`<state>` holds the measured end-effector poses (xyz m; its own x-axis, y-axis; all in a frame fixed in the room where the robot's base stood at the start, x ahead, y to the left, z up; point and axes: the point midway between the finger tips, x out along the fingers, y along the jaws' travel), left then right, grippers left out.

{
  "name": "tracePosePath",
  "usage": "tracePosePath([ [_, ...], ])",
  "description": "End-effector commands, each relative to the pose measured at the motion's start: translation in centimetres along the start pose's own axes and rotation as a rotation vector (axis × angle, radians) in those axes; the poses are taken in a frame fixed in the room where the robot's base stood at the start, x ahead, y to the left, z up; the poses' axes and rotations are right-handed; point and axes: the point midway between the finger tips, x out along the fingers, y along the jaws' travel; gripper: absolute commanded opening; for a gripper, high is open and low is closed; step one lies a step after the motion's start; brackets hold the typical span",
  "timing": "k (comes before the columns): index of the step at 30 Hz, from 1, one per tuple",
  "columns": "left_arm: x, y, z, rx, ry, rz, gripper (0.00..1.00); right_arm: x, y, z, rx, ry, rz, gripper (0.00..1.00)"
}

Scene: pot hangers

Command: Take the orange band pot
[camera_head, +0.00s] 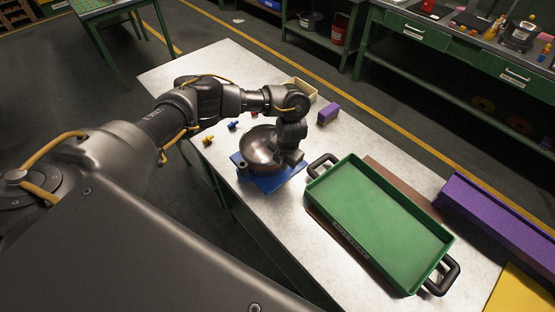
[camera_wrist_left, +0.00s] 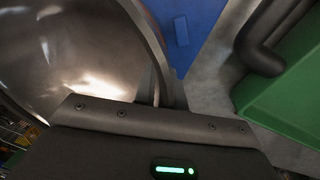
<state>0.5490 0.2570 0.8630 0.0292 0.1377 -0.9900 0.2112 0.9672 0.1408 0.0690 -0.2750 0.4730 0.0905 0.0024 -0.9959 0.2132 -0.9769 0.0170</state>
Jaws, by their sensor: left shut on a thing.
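A shiny metal pot (camera_head: 260,147) sits at or just above a blue base (camera_head: 268,184) on the table. I cannot make out an orange band on it. My left gripper (camera_head: 285,160) is at the pot's right side and shut on its edge. In the left wrist view the pot (camera_wrist_left: 62,55) fills the upper left, and its rim runs down into the gripper (camera_wrist_left: 155,100). The gripper hides part of the rim. I cannot tell whether the pot touches the blue base. My right gripper is not in view.
A green tray (camera_head: 335,224) with black handles stands on the table (camera_head: 215,70) right of the pot. A purple block (camera_head: 328,113), small coloured pieces and an open box (camera_head: 301,88) lie behind. A long purple bin (camera_head: 495,215) is at the right.

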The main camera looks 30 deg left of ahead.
Motion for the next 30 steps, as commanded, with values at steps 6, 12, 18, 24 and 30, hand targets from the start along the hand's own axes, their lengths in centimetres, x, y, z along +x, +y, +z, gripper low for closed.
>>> tracePosePath([
  [6,-2.1,0.4,0.2,0.001,-0.004,0.000,0.00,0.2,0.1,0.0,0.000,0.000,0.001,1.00],
  [12,-5.9,-0.4,-1.3,0.008,-0.005,0.002,0.00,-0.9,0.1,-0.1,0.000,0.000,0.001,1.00],
  [18,-9.9,-2.1,-3.9,0.009,-0.005,0.003,0.00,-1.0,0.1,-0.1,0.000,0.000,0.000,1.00],
  [24,-11.5,-4.7,-7.0,0.009,-0.004,0.002,0.00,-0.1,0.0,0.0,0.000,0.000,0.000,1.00],
  [30,-13.0,-6.4,-9.1,0.006,-0.003,0.002,0.00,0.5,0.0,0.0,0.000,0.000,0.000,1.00],
])
